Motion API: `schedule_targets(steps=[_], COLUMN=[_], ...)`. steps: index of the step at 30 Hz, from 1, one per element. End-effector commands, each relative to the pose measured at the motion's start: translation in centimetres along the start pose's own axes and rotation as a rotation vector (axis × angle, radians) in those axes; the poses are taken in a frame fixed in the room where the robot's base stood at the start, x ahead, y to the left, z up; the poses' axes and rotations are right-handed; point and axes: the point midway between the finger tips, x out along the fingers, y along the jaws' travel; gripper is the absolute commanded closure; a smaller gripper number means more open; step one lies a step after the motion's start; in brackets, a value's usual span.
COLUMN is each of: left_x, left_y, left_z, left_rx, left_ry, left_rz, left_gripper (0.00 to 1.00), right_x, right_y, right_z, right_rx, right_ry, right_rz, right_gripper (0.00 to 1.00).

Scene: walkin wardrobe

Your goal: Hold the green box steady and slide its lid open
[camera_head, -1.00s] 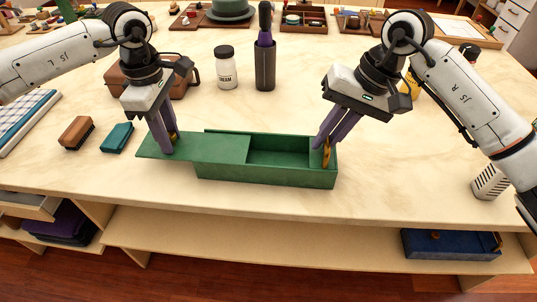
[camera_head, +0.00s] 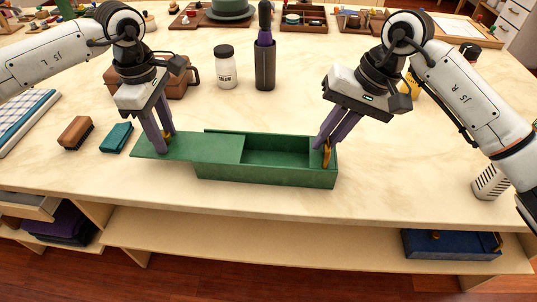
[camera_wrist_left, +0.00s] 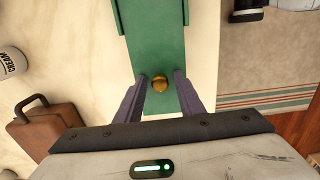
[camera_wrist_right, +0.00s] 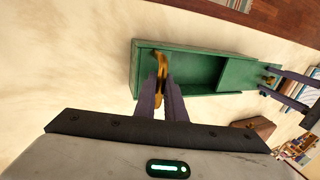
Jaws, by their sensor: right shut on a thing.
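The green box (camera_head: 265,174) lies lengthwise near the table's front edge. Its green lid (camera_head: 190,147) is slid out to the left, so the right part of the inside is open and looks empty. A brass knob (camera_wrist_left: 159,83) sits on the lid. My left gripper (camera_head: 166,143) is over the lid's left part, its fingers apart on either side of the knob, with small gaps showing in the left wrist view (camera_wrist_left: 161,78). My right gripper (camera_head: 324,145) is shut at the box's right end, by a brass-coloured piece (camera_wrist_right: 161,65). The fingers partly hide the end wall.
A brown brush (camera_head: 76,133) and a teal block (camera_head: 116,137) lie left of the lid. A brown case (camera_head: 178,83), a cream jar (camera_head: 226,68) and a dark holder (camera_head: 264,68) stand behind. The table right of the box is mostly clear.

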Motion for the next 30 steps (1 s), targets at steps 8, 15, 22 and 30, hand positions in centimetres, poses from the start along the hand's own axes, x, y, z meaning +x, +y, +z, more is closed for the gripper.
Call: schedule_targets(steps=[8,15,22,30], left_x=[-1.1,-3.3,-5.3,-6.2], left_y=[-0.6,-0.4,-0.3,-0.3], left_z=[-0.1,-0.1,0.0,0.0], left_rx=[0.003,0.002,0.002,0.002], left_ry=[0.008,0.006,0.006,0.006], left_rz=[-0.023,-0.018,-0.015,-0.016], left_gripper=[0.61,0.61,0.61,0.61], right_x=[0.3,0.3,0.3,0.3], right_y=[0.4,0.3,0.2,0.1], right_z=[0.0,0.0,0.0,0.1], right_rx=[0.003,0.003,0.002,0.001], right_ry=[-0.003,-0.003,-0.003,-0.003], right_rz=[0.008,0.006,0.005,0.003], right_gripper=[1.0,1.0,1.0,1.0])
